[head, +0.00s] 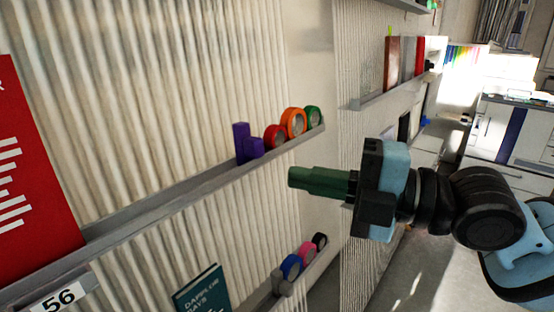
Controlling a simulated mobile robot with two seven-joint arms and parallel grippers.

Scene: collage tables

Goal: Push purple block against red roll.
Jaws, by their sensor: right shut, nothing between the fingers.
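The purple block (242,142) stands on the upper grey shelf ledge (165,200); it has a tall part and a lower part at its right. The red roll (275,137) stands on the same ledge just right of it. From this angle I cannot tell whether the two touch. An orange roll (293,122) and a green roll (314,117) stand farther along. My right gripper (292,178) is shut and empty, its dark green fingers pointing left, in front of the ledge and lower right of the rolls. My left gripper is not in view.
A red poster or book (35,165) is at the left. A lower ledge holds a blue roll (291,267), a pink roll (308,252) and a black roll (320,241). A teal book (203,290) stands below. Books stand on another shelf (385,96) at the right.

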